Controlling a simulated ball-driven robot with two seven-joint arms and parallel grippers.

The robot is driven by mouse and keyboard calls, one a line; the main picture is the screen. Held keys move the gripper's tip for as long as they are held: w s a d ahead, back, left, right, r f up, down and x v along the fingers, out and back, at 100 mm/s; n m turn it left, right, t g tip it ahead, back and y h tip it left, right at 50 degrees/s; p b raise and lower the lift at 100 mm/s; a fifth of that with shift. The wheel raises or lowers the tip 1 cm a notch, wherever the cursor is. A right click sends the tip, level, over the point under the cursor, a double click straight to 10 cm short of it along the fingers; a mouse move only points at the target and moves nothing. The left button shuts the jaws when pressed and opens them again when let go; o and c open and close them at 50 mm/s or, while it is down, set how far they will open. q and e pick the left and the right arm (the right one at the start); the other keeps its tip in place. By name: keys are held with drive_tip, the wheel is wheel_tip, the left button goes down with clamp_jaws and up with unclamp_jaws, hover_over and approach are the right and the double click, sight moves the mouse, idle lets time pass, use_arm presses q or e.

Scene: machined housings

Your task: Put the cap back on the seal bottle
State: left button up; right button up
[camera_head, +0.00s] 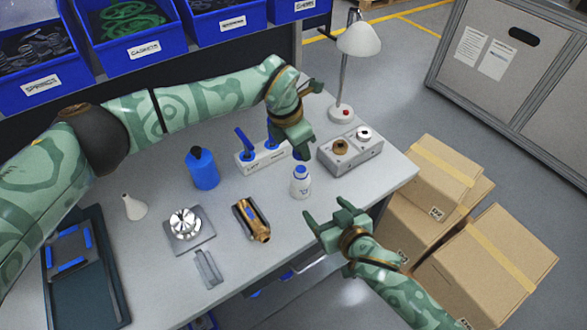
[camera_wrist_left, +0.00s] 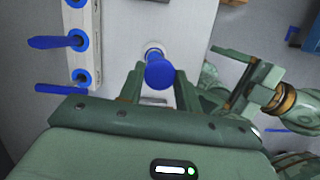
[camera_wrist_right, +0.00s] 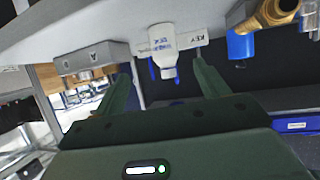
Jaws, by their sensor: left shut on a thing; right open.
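The seal bottle (camera_head: 300,187) is a small white bottle with blue markings, standing upright on the grey table. It also shows upside down in the right wrist view (camera_wrist_right: 163,42). My left gripper (camera_head: 301,149) is above the bottle, shut on the blue cap (camera_wrist_left: 159,74). The cap is between the fingers in the left wrist view, with the white bottle partly hidden beyond it. In the head view the cap seems just above the bottle's top; contact is hard to judge. My right gripper (camera_head: 330,212) is open and empty, right of and nearer than the bottle.
A white rack (camera_head: 262,157) with blue-handled tools stands behind the bottle. A grey block (camera_head: 349,154) with two fittings is to its right. A blue bottle (camera_head: 202,170), a brass housing (camera_head: 251,220) and a lamp (camera_head: 358,42) also stand here. Table space in front is clear.

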use_arm(q)
drive_tip(key=shift+w+d+r+n, duration=0.1)
drive_tip(key=shift+w+n, duration=0.35)
drive_tip(key=shift+n, duration=0.05)
drive_tip(key=shift+s, duration=0.15)
use_arm(e)
drive_tip(key=shift+a+r, duration=0.3)
drive_tip(key=shift+r, duration=0.5)
drive_tip(key=x, duration=1.2)
drive_tip(key=shift+w+a+r, duration=0.1)
drive_tip(key=shift+w+a, duration=0.05)
drive_tip(key=c, duration=1.5)
use_arm(q)
hover_over(300, 170)
drive_tip(key=shift+f, duration=2.4)
use_arm(e)
drive_tip(key=shift+o, duration=0.2)
